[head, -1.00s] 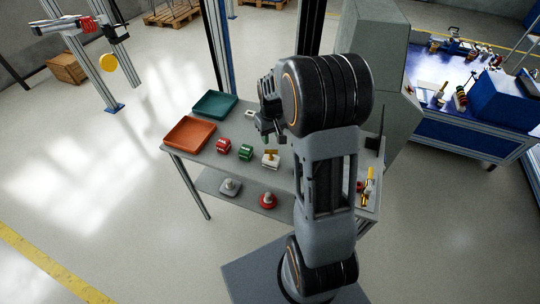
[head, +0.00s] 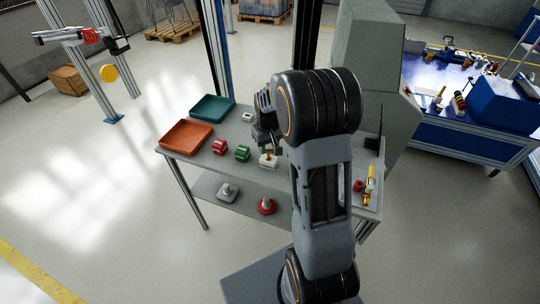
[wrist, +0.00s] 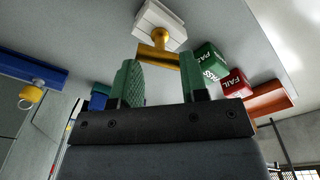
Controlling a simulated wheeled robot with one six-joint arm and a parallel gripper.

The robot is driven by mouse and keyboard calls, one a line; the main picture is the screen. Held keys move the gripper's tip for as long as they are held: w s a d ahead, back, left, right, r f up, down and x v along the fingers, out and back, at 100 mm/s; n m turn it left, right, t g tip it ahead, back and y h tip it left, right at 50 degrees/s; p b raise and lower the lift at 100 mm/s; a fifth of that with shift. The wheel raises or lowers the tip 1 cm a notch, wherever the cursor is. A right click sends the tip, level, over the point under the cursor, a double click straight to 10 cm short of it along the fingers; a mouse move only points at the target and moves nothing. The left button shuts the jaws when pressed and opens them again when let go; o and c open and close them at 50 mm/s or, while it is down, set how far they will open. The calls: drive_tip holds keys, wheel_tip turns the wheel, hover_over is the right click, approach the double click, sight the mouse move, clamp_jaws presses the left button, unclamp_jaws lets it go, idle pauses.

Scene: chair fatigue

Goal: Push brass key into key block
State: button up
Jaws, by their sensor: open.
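The white key block (head: 268,162) sits on the grey table, right of the green block. The brass key (wrist: 160,52) stands at the white key block (wrist: 161,20) in the wrist view, its round stem against the block and its crossbar toward me. How deep the stem sits is unclear. My gripper (wrist: 160,74) is open, with green-padded fingers around the near side of the key's crossbar; contact is unclear. In the head view my gripper (head: 267,143) is just above the key block, and the key is mostly hidden.
A green PASS block (head: 243,153) and a red FAIL block (head: 219,147) stand left of the key block. An orange tray (head: 187,135) and a teal tray (head: 213,107) lie farther left. A grey cabinet (head: 367,70) rises behind at right.

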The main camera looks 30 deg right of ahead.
drive_tip(key=shift+s+a+f+g, duration=0.1)
drive_tip(key=shift+s+f, duration=0.1)
drive_tip(key=shift+f, duration=0.2)
drive_tip(key=shift+s+d+f+g, duration=0.1)
drive_tip(key=shift+s+f, duration=0.15)
drive_tip(key=shift+f, duration=0.2)
drive_tip(key=shift+s+a+f+g, duration=0.1)
drive_tip(key=shift+s+f, duration=0.1)
drive_tip(key=shift+f, duration=0.2)
drive_tip(key=shift+c, duration=0.4)
drive_tip(key=c, duration=0.5)
drive_tip(key=shift+c, duration=0.2)
drive_tip(key=shift+w+r, duration=0.1)
drive_tip(key=shift+r, duration=0.1)
drive_tip(key=shift+w+r+p, duration=0.15)
drive_tip(key=shift+r+p, duration=0.05)
drive_tip(key=shift+p, duration=0.3)
clamp_jaws()
drive_tip(key=shift+w+r+p, duration=0.65)
drive_tip(key=shift+r+p, duration=0.05)
drive_tip(key=shift+p, duration=0.05)
drive_tip(key=shift+s+r+p, duration=0.2)
drive_tip(key=shift+r+p, duration=0.3)
drive_tip(key=shift+r, duration=0.4)
drive_tip(key=shift+r, duration=0.15)
